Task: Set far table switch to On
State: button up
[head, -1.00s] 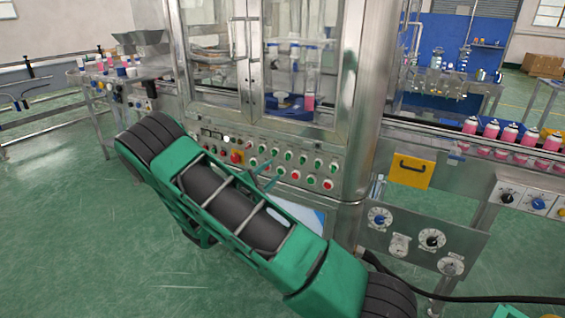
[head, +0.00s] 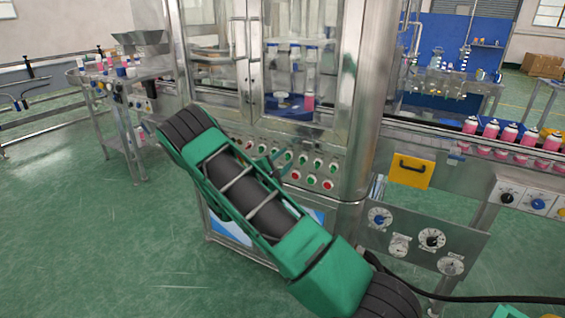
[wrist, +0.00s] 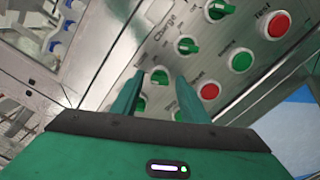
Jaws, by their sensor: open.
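My gripper (wrist: 158,82) is open and empty in the wrist view, its two green fingers pointing at a metal control panel (wrist: 222,72). A green knob (wrist: 160,76) shows between the fingertips; I cannot tell whether they touch it. In the head view my gripper (head: 270,166) is small and dark green in front of the panel (head: 250,150), behind my green arm. I cannot tell which control is the far table switch. A steel table (head: 450,84) stands at the back right and another (head: 125,85) at the left; switch settings there are too small to read.
Red buttons (wrist: 275,25) and several green knobs surround the fingers. The glass-doored machine (head: 300,65) rises above the panel. A conveyor with pink cans (head: 508,134) and a yellow box (head: 411,171) are at right. Green floor is open at left.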

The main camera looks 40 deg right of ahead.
jog(key=shift+c, duration=0.3)
grip_shut()
jog(key=shift+m, duration=0.4)
jog(key=m, duration=1.1)
jog(key=shift+s+f, duration=0.1)
jog(key=shift+f, duration=0.15)
